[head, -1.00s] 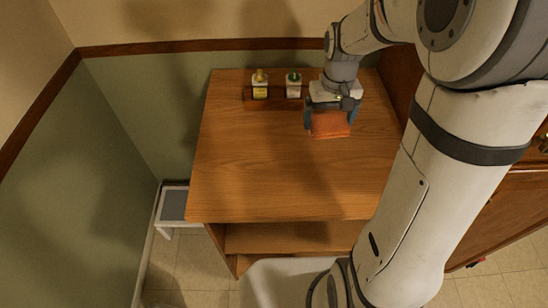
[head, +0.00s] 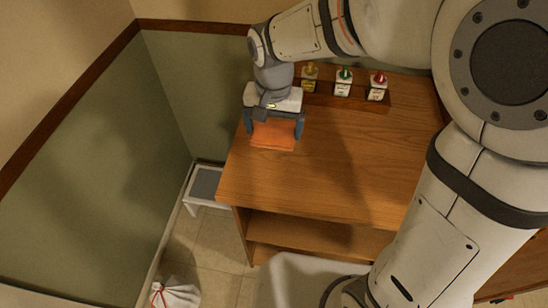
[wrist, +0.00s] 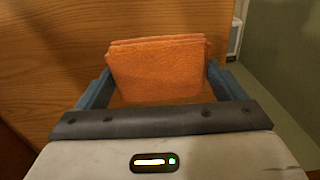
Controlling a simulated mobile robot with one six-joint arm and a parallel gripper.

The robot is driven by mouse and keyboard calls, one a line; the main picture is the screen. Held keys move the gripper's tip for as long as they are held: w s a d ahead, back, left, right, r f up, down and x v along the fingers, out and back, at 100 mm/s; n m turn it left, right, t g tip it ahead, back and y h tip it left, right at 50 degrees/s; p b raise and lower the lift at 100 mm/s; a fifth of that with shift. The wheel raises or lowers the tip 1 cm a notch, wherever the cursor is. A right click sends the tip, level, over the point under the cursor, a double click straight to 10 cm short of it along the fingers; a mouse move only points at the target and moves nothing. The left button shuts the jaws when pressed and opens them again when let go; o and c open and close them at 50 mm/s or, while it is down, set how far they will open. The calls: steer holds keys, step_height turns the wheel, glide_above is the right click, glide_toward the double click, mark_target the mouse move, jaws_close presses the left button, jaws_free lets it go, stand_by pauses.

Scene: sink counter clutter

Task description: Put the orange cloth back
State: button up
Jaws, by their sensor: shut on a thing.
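The orange cloth (head: 272,135) is folded and held between the fingers of my gripper (head: 273,128), over the left part of the wooden counter (head: 330,165) near its left edge. In the wrist view, the orange cloth (wrist: 158,68) stands out between the two blue fingers of my gripper (wrist: 158,88), which are shut on it. The wood surface shows behind it. I cannot tell whether the cloth touches the counter.
Three small bottles with yellow (head: 310,75), green (head: 344,83) and red (head: 377,87) tops stand in a wooden rack (head: 360,101) at the back. A white-framed step stool (head: 206,184) and a tied white bag (head: 176,293) are on the floor at left. The counter's middle is clear.

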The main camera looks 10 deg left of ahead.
mark_target(274, 161)
step_height(274, 161, down, 9)
steer(key=shift+f, duration=0.15)
stand_by(0.4)
steer(key=shift+f, duration=0.2)
steer(key=o, duration=0.7)
steer(key=shift+r, duration=0.1)
step_height(274, 161, up, 12)
steer(key=shift+r, duration=0.1)
steer(key=s+d+r+t, duration=0.1)
steer(key=s+d, duration=0.1)
steer(key=d, duration=0.6)
steer(key=s+d+r+t, duration=0.1)
steer(key=s+d, duration=0.2)
steer(key=d, duration=0.4)
steer(key=s+d+r+t, duration=0.1)
steer(key=s+d, duration=0.2)
steer(key=d, duration=0.5)
steer(key=shift+s+d, duration=0.2)
steer(key=shift+d, duration=0.15)
